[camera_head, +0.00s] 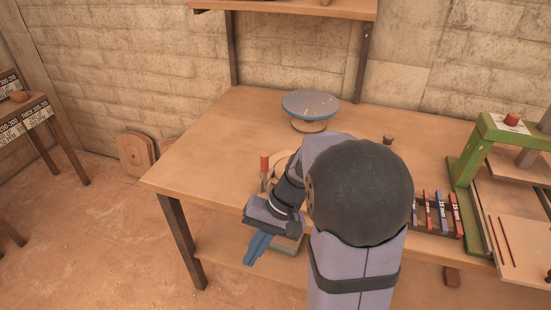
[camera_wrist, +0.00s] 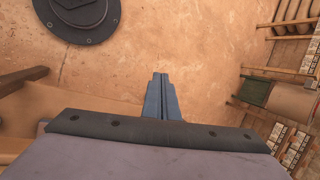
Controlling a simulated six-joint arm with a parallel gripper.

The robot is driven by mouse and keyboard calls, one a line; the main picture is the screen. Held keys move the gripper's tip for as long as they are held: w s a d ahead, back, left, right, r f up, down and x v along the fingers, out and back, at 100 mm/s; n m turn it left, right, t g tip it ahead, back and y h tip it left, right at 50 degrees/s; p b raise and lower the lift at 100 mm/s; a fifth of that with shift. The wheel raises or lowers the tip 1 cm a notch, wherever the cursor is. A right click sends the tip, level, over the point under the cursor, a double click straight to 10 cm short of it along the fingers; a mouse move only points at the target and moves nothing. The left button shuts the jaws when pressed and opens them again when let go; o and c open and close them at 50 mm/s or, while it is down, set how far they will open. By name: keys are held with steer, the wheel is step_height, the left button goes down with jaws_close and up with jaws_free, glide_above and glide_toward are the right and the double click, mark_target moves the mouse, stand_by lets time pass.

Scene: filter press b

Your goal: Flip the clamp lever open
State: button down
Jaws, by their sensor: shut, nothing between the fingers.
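An upright red-tipped handle (camera_head: 265,164), which looks like the clamp lever, stands on the table left of my arm in the head view. Its lower part and whatever it is mounted on are largely hidden by my arm. My gripper (camera_head: 257,248) has its blue fingers pointing down and to the left, in front of the table's front edge and apart from the handle. In the wrist view the fingers (camera_wrist: 161,98) lie together with nothing between them, over bare floor. The lever does not show in the wrist view.
The wooden table (camera_head: 210,140) holds a blue-topped round stand (camera_head: 310,104) at the back. A green frame with a red knob (camera_head: 511,119) stands at the right, beside a rack of coloured blocks (camera_head: 442,212). The table's left part is clear. A shelf (camera_head: 290,7) hangs above.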

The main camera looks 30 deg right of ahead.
steer(key=w+d+r+m+t+y, duration=0.45)
steer(key=w+d+r+t, duration=0.6)
steer(key=d, duration=0.45)
steer(key=w+d+t+b, duration=0.3)
steer(key=d+b, duration=0.1)
steer(key=d, duration=0.5)
steer(key=shift+f+m+t+b, duration=0.3)
steer(key=shift+f+m+t, duration=0.05)
steer(key=shift+f+m, duration=0.1)
steer(key=shift+a+y, duration=0.1)
steer(key=shift+y, duration=0.15)
steer(key=p+x, duration=0.2)
steer(key=x, duration=0.8)
steer(key=shift+s+a+p, duration=0.2)
steer(key=shift+s+a, duration=0.35)
steer(key=shift+s, duration=0.3)
steer(key=shift+s+a+p, duration=0.15)
steer(key=shift+s+a, duration=0.4)
steer(key=shift+s, duration=0.3)
